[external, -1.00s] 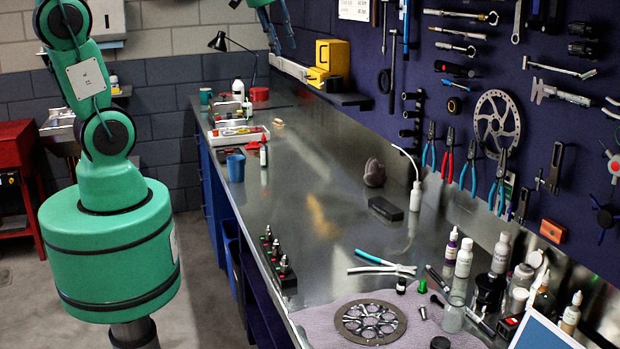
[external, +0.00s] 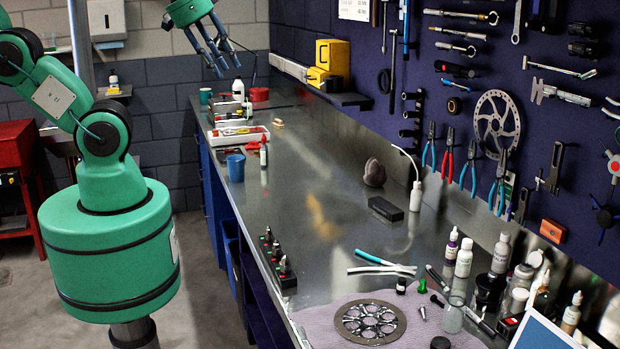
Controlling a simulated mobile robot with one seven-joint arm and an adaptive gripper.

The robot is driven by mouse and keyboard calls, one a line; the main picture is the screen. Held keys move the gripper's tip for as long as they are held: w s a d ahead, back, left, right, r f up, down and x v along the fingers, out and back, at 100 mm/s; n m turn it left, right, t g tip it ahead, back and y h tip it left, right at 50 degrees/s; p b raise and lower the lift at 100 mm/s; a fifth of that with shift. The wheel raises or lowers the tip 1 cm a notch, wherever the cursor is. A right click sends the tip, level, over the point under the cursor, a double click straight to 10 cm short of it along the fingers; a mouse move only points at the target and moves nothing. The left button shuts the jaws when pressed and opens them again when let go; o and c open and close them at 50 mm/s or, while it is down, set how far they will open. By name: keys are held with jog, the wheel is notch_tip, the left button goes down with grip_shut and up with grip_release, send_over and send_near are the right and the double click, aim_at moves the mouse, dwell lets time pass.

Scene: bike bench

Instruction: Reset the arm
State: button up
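My gripper (external: 219,56) is at the top of the external view, left of centre, above the far end of the workbench. Its fingers are spread and point down. Nothing shows between them. The fingers partly cover the black desk lamp behind. My green arm bends to the left over its round base, and its upper part runs out of the picture at the top left.
The metal workbench (external: 300,220) has a clear middle. Its far end holds a blue cup (external: 235,167), a white tray (external: 238,135) and bottles. Tools hang on the blue wall.

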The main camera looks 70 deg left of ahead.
jog(key=shift+f, duration=0.15)
notch_tip(320, 180, down, 12)
jog(key=b, duration=1.2)
